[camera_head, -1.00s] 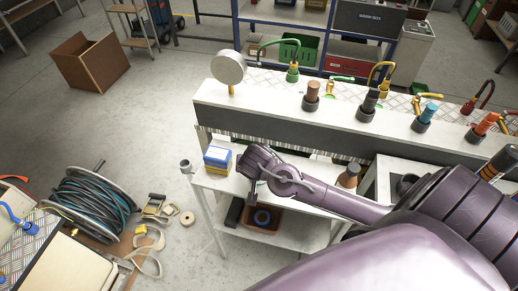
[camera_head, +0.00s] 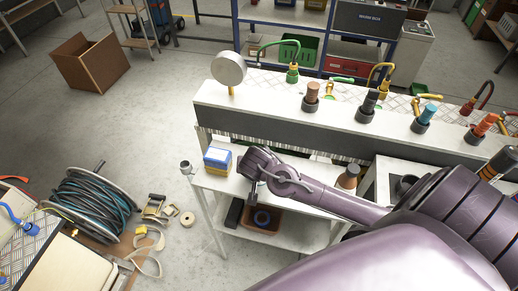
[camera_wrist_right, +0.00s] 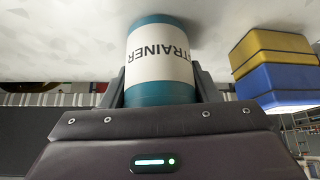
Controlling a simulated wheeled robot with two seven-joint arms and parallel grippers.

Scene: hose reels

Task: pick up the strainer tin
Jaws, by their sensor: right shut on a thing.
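The strainer tin (camera_wrist_right: 160,55) is a teal cylinder with a white label showing part of its name upside down in the right wrist view. My right gripper (camera_wrist_right: 161,88) is shut on it, with a finger on each side. The tin's far end is against or close to a pale surface, and I cannot tell whether it touches. In the head view my right gripper (camera_head: 254,182) is over the small white table (camera_head: 290,194), and the tin is hidden behind it. My left gripper is not in view.
A blue, yellow and white box stack (camera_head: 217,160) stands just left of my right gripper; it shows yellow and blue in the wrist view (camera_wrist_right: 275,70). A brown bottle (camera_head: 349,176) stands to the right. The long white bench (camera_head: 270,110) rises behind.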

